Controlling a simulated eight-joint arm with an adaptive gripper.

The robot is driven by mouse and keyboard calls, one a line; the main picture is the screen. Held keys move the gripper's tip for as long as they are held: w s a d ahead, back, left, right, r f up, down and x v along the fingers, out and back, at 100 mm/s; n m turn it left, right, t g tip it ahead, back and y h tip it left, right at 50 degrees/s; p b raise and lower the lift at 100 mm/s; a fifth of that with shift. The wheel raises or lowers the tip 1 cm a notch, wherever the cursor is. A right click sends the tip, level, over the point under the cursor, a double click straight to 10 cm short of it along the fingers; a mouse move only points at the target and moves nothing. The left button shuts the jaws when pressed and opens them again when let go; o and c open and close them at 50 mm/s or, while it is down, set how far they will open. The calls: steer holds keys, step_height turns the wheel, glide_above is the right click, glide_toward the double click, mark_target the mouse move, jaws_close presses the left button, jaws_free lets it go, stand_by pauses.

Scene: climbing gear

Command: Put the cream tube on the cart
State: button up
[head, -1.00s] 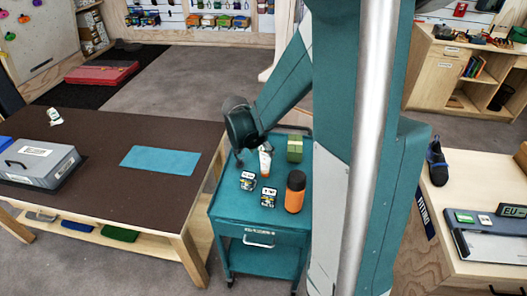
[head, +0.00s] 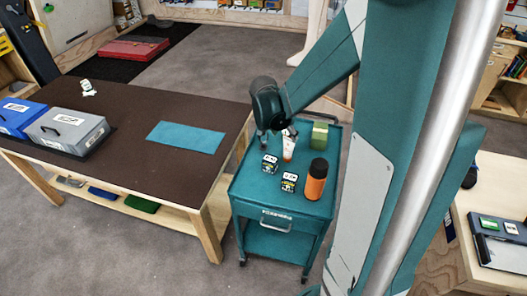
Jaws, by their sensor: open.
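The cream tube (head: 288,149), white with an orange part, stands upright on the top of the teal cart (head: 245,197), near its back. My gripper (head: 275,136) is at the cart's back left, just beside the tube's upper end. It is open. Its fingers are small and dark here, and I cannot tell whether one touches the tube.
On the cart top are two small dark boxes (head: 270,164) (head: 289,183), an orange bottle with a black cap (head: 316,182) and a green block (head: 319,135). A brown table (head: 130,165) at left holds a teal mat (head: 187,136), a grey case (head: 68,130) and a blue case (head: 20,116).

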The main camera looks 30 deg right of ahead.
steer(key=s+a+r+n+t+y, duration=0.2)
steer(key=s+a+r+n, duration=0.5)
steer(key=s+a, duration=0.3)
steer(key=s+a+r+n+t+y, duration=0.3)
steer(key=s+a+r+n, duration=0.3)
steer(key=a, duration=0.9)
steer(key=s+r, duration=0.3)
steer(key=s, duration=0.1)
steer(key=shift+s+n, duration=0.3)
steer(key=shift+n, duration=0.1)
